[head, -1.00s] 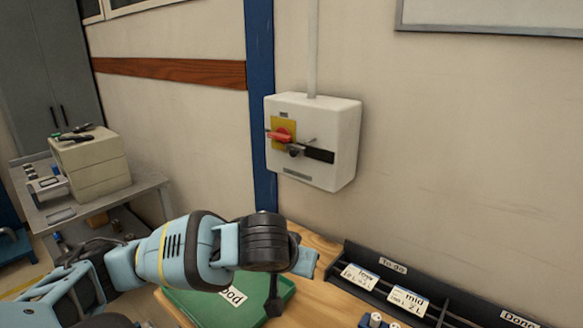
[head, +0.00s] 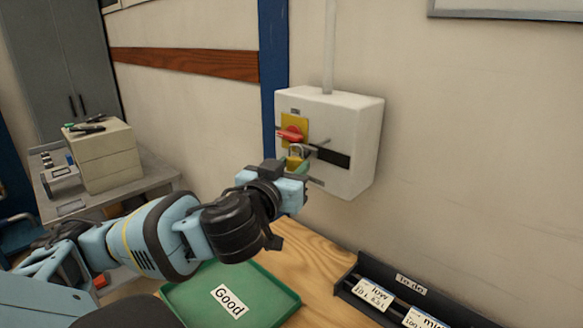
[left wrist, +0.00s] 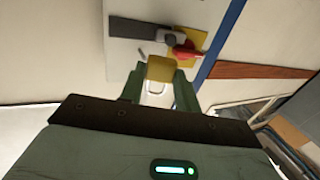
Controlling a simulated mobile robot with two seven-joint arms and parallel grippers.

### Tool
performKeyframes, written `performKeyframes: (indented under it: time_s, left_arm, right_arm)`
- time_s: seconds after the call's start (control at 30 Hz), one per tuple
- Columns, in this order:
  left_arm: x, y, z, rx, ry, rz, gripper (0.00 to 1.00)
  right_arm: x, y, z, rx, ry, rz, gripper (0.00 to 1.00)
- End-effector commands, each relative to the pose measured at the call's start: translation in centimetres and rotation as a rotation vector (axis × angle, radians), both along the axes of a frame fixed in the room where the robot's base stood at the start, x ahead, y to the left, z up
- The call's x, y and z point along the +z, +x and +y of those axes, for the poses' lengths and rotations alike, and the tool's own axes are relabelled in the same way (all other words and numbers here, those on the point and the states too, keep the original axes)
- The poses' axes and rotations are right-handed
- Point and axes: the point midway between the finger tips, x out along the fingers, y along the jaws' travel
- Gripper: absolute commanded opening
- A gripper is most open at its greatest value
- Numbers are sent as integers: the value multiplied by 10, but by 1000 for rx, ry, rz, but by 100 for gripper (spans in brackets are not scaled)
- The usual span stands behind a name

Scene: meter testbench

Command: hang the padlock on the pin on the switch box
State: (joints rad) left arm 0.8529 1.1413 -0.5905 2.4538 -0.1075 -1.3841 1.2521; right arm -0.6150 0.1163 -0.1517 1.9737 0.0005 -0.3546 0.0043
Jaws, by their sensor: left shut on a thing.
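The padlock (head: 294,162) has a brass body and a silver shackle pointing up. My left gripper (head: 300,170) is shut on it, in front of the switch box's lower left part. In the left wrist view, the brass body (left wrist: 160,68) sits between the greenish fingertips. The white switch box (head: 355,135) hangs on the wall, with a red handle (head: 290,134) on a yellow plate. A thin grey pin (head: 322,141) sticks out right of the handle, above and right of the padlock; the shackle looks apart from it. My right gripper is out of view.
A wooden bench (head: 312,255) lies below, with a green tray labelled Good (head: 275,308) and a dark rack (head: 350,278) labelled To do. A blue post (head: 274,60) runs left of the box.

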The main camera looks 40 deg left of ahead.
Motion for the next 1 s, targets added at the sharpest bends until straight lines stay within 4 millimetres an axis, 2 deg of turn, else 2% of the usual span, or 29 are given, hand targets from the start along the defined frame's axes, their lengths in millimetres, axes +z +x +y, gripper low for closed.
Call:
performKeyframes:
  time_s: [1.0]
  left_arm:
    - [-5,42,-3,1,-2,2,8]
  right_arm:
    - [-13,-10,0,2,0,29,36]
